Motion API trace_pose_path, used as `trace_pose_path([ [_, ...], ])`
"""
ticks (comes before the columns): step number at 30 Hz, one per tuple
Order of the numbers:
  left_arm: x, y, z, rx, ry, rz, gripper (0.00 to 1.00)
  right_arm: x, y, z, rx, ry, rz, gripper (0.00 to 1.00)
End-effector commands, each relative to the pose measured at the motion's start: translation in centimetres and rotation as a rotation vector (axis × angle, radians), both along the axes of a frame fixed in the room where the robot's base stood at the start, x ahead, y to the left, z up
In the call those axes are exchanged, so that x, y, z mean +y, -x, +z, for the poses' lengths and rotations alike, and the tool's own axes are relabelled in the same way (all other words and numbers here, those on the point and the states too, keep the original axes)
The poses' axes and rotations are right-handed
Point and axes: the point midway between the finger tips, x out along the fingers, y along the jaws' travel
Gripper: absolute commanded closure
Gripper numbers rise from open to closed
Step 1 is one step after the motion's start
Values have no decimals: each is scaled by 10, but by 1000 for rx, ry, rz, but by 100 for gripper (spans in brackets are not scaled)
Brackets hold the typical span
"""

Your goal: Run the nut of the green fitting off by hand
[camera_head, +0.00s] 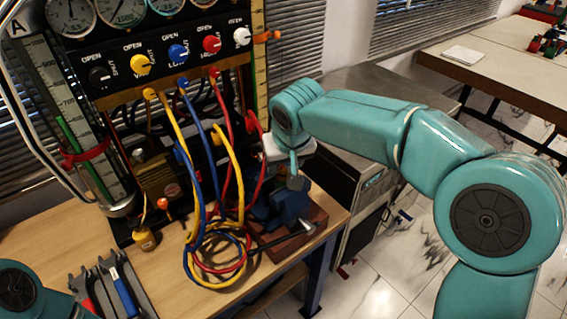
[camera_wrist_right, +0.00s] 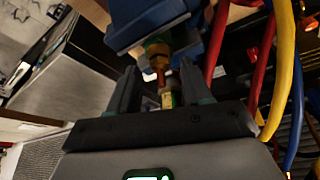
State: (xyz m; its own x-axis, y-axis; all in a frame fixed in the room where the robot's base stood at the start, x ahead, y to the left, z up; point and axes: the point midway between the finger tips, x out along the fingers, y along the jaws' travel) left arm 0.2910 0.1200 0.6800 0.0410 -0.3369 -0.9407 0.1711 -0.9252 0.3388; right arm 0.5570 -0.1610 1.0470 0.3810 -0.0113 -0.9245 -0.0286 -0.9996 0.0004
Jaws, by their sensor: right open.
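In the head view my right gripper (camera_head: 292,168) hangs over the blue vise (camera_head: 282,208) and hides the fitting. My left arm shows only as a teal piece at the lower left; its gripper is out of view.
A gauge panel with coloured knobs (camera_head: 178,54) stands behind the bench. Yellow, blue and red hoses (camera_head: 215,262) loop down left of the vise. Wrenches (camera_head: 122,284) lie at the front left.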

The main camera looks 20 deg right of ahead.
Motion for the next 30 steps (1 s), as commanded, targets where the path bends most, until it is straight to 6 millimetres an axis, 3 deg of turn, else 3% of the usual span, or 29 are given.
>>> trace_pose_path([
  [9, 0, 0, 0, 0, 0, 0, 50, 0, -2, -4, -1, -1, -1, 51],
  [10, 0, 0, 0, 0, 0, 0, 50, 0, -2, -4, -1, -1, -1, 58],
  [14, 0, 0, 0, 0, 0, 0, 50, 0, -2, -3, -1, -1, -1, 100],
  [23, 0, 0, 2, 0, 0, 0, 50, 0, -2, -2, 0, -1, 17, 100],
  [30, 0, 0, 9, 0, 0, 0, 50, -2, -2, -1, 1, -1, 124, 100],
])
